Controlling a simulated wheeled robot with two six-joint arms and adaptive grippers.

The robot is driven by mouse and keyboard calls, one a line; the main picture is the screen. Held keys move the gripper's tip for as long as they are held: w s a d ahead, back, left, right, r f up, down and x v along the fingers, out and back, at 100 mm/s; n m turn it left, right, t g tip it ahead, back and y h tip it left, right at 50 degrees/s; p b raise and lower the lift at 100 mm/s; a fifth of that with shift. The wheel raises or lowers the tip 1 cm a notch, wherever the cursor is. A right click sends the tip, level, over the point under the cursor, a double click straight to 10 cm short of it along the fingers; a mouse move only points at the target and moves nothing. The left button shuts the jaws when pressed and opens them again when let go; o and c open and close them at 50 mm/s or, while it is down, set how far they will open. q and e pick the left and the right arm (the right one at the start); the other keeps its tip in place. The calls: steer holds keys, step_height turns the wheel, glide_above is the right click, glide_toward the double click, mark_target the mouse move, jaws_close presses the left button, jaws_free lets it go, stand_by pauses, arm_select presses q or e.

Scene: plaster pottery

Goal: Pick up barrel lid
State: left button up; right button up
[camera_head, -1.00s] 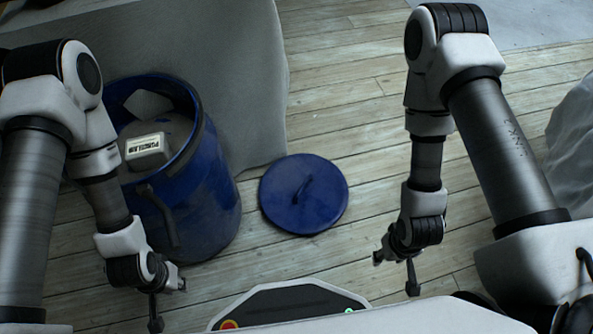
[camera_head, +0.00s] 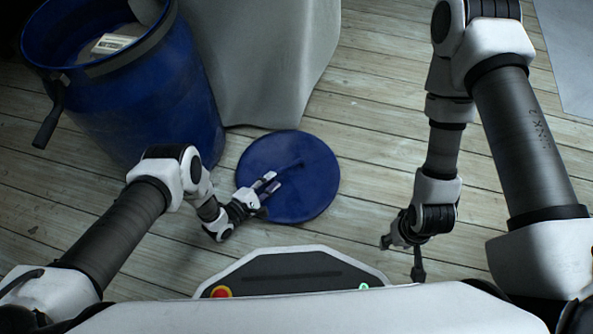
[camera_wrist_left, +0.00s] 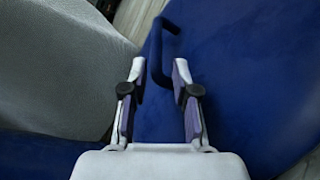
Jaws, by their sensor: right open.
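The round blue barrel lid (camera_head: 310,180) lies flat on the wooden floor, right of the blue barrel. Its raised handle (camera_head: 290,164) also shows in the left wrist view (camera_wrist_left: 156,48). My left gripper (camera_head: 271,182) is open over the left part of the lid. In the left wrist view my left gripper (camera_wrist_left: 160,78) has its two fingers apart, with the handle just ahead, near and between the fingertips. I cannot tell whether they touch it. My right gripper (camera_head: 402,250) hangs apart from the lid, to its right, and is empty.
The open blue barrel (camera_head: 140,110) stands at upper left with a labelled package (camera_head: 113,43) inside. A grey draped cover (camera_head: 270,60) stands behind the lid. The wooden floor (camera_head: 375,140) between lid and right arm is clear.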

mark_target(280, 172)
arm_select(q)
steer(key=b+x, duration=0.4)
steer(key=x, duration=0.3)
steer(key=shift+w, duration=0.2)
steer(key=shift+r, duration=0.15)
steer(key=shift+w, duration=0.1)
jaws_close()
